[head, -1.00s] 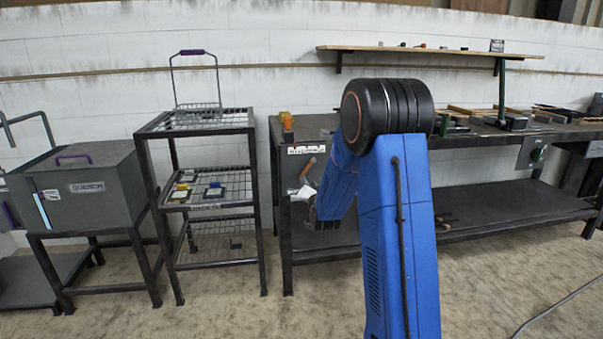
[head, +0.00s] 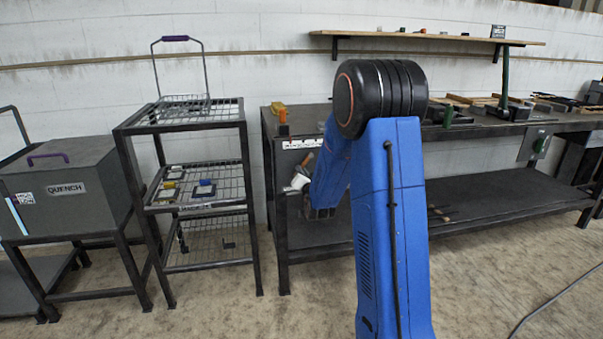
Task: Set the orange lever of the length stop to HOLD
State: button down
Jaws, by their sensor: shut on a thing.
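The orange lever (head: 307,158) shows on the left end of the bench front, just under a white label strip (head: 302,143). It leans, with its top to the right, and my blue arm covers part of it. The lettering is too small to read.
A yellow and orange block (head: 281,118) stands on the bench's left corner. A wire rack (head: 186,190) and a grey box marked QUENCH (head: 66,189) stand to the left. A dark bench (head: 470,215) runs right behind my arm. The floor in front is open.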

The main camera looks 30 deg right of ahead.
jog(key=shift+d+f, duration=0.1)
jog(key=shift+d, duration=0.05)
jog(key=d+n, duration=0.1)
jog(key=n, duration=0.1)
jog(key=s+d+n, duration=0.1)
jog(key=d+n, duration=0.1)
jog(key=n, duration=0.1)
jog(key=d+f+n, duration=0.1)
jog(key=n, duration=0.2)
jog(key=shift+s+d, duration=0.2)
jog(key=shift+d, duration=0.05)
jog(key=shift+s+d+r+n, duration=0.2)
jog(key=shift+d+n, duration=0.3)
jog(key=shift+n, duration=0.5)
jog(key=shift+s+d+r+n, duration=0.15)
jog(key=shift+d+n, duration=0.35)
jog(key=shift+n, duration=0.5)
jog(key=shift+s+d+r+n, duration=0.15)
jog(key=shift+d+n, duration=0.35)
jog(key=shift+n, duration=0.5)
jog(key=shift+r, duration=0.1)
jog(key=c, duration=1.8)
grip_release()
jog(key=shift+o, duration=0.2)
